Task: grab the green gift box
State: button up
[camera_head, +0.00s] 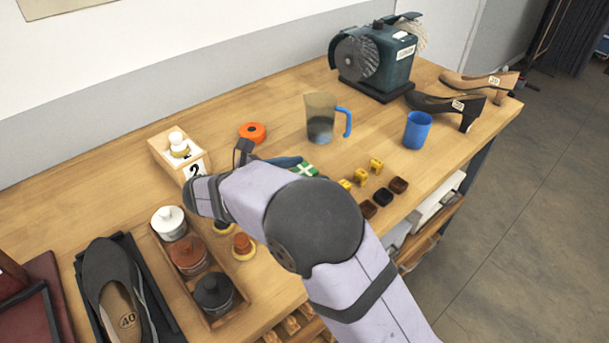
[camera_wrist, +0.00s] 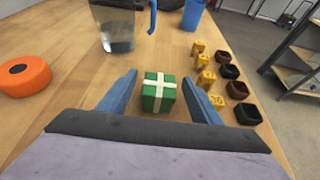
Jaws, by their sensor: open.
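The green gift box (camera_wrist: 158,93) has a white ribbon cross and sits on the wooden table. In the wrist view it stands between the two blue fingers of my gripper (camera_wrist: 158,92), with a gap on each side. My gripper is open and holds nothing. In the head view the gift box (camera_head: 305,169) shows just beyond my arm, partly hidden, and one blue finger of my gripper (camera_head: 285,161) shows to its left.
An orange round tape (camera_wrist: 24,75) lies left of the gripper. A clear jug (camera_wrist: 115,25) with a blue handle and a blue cup (camera_head: 417,130) stand beyond. Several yellow pieces (camera_wrist: 203,62) and dark small trays (camera_wrist: 238,90) line the right. A bench grinder (camera_head: 375,60) stands at the back.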

aim_at(303, 170)
jog(key=c, duration=1.1)
jog(key=shift+c, duration=0.2)
notch_tip(303, 170, up, 10)
jog(key=shift+r, duration=0.1)
